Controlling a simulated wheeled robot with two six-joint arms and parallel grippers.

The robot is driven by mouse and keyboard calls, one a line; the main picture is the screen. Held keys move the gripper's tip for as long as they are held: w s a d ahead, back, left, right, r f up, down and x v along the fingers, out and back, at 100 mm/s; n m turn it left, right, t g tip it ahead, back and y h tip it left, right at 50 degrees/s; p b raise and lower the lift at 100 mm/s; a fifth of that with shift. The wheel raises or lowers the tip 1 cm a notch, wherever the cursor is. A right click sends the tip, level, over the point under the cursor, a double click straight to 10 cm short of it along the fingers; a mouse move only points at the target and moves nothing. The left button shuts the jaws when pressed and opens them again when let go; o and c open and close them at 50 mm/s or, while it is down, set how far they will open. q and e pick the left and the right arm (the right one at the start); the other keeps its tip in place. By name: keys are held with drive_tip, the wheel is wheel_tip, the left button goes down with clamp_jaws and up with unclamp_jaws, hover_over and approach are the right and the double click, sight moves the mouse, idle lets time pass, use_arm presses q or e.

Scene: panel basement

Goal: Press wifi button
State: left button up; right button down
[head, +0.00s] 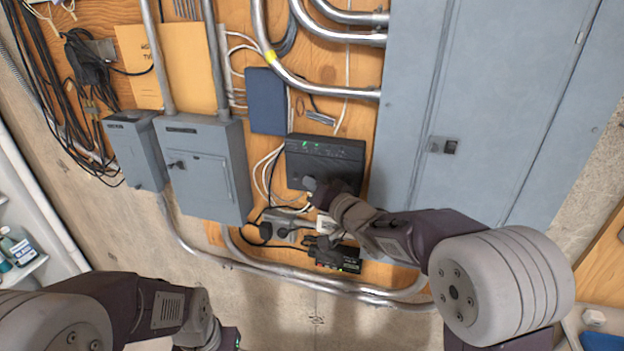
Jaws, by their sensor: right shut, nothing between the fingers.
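A black wifi router box (338,150) with small green lights is mounted on the wooden panel, left of the large grey cabinet. My right gripper (309,184) is shut and empty, with its tip at the lower left front of the router. Whether the tip touches the router I cannot tell. The gripper and wrist hide part of the router's lower edge, and no separate button can be made out. My left arm comes in at the lower left, and its gripper (231,340) is partly cut off at the bottom edge, its fingers unclear.
A large grey cabinet (490,100) stands at the right. Grey electrical boxes (205,170) are at the left, with metal conduits (290,285) below. A blue box (266,100) hangs above left of the router. Outlets, cables and a small black device (350,262) with green lights sit below it.

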drive_tip(key=shift+s+a, duration=0.15)
drive_tip(key=shift+s, duration=0.45)
drive_tip(key=shift+s+a+b, duration=0.25)
drive_tip(key=shift+s+b, duration=0.2)
drive_tip(key=shift+s, duration=0.35)
drive_tip(key=shift+s+a+b, duration=0.3)
drive_tip(key=shift+s+b, duration=0.2)
drive_tip(key=shift+s, duration=0.25)
drive_tip(key=shift+s+a+b, duration=0.25)
drive_tip(key=shift+s+b, duration=0.2)
drive_tip(key=shift+s, duration=0.35)
